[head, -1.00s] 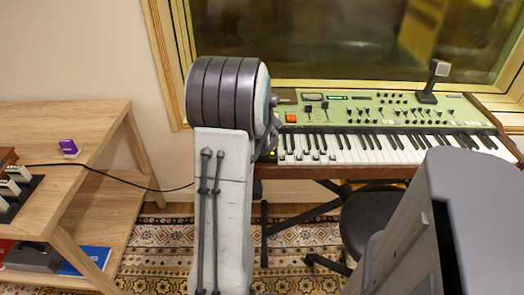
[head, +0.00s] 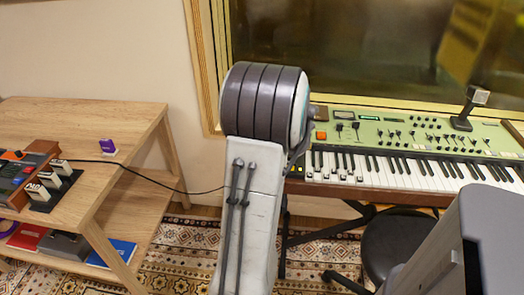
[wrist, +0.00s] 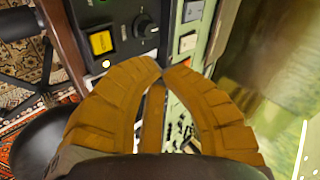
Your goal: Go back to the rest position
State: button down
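My arm rises in the middle of the head view, and its upper end stands in front of the left end of a green keyboard (head: 400,125). My gripper is hidden behind my arm in the head view. In the wrist view, the brown fingers of my gripper (wrist: 162,68) come together at their tips with nothing seen between them. Beyond the fingertips, the wrist view shows a dark panel with a yellow button (wrist: 101,43) and a black knob (wrist: 145,26), and beside it a green panel with switches.
A dark round stool (head: 398,243) stands under the keyboard. Patterned rug covers the floor.

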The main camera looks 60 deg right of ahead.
dwell(0.3)
jog(key=w+a+r+n+t+y, duration=0.25)
jog(key=w+a+n, duration=0.55)
jog(key=w+a, duration=0.65)
jog(key=w+a+r+n+y, duration=0.1)
jog(key=w+a+n+y, duration=0.2)
jog(key=a+n, duration=0.85)
jog(key=s+a+n+g+y, duration=0.15)
jog(key=s+a+n, duration=0.35)
jog(key=a, duration=0.7)
jog(key=s+a+n+y, duration=0.2)
jog(key=s+a+n, duration=0.25)
jog(key=a, duration=0.75)
jog(key=w+p+v, duration=0.3)
jog(key=p+v, duration=1)
jog(key=v, duration=0.1)
jog(key=shift+w+d+r+t, duration=0.25)
jog(key=shift+w+r+t, duration=0.05)
jog(key=shift+r, duration=0.15)
jog(key=shift+d, duration=0.15)
